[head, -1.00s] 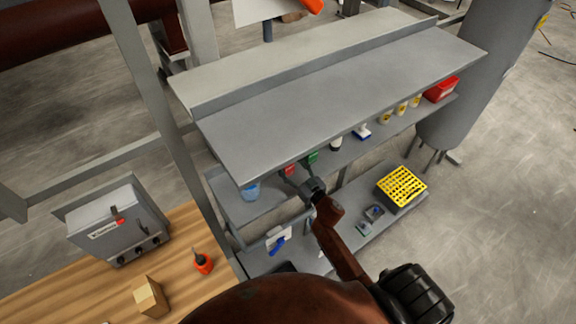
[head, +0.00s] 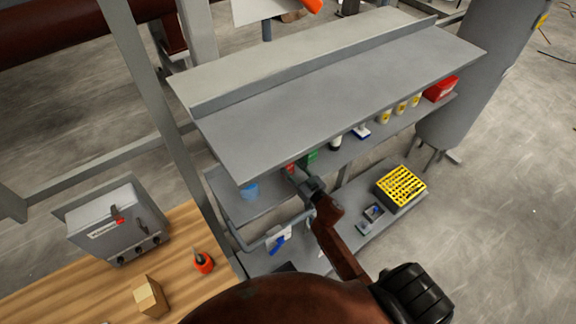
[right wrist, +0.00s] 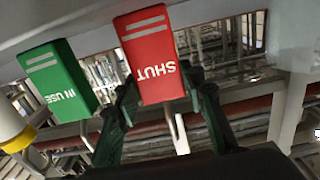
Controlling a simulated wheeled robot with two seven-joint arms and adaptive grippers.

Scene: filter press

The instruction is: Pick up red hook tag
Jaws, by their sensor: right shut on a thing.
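The red hook tag (right wrist: 150,55) is marked SHUT and fills the upper middle of the right wrist view. In the head view, the red tag (head: 290,167) is a small patch under the upper shelf's front edge, partly hidden by my right gripper (head: 296,175). My left gripper is not in view.
A green IN USE tag (right wrist: 58,78) hangs close beside the red one. The grey upper shelf (head: 340,90) overhangs closely. A blue cup (head: 249,191) stands left on the middle shelf, and a yellow rack (head: 401,187) lies on the lower shelf.

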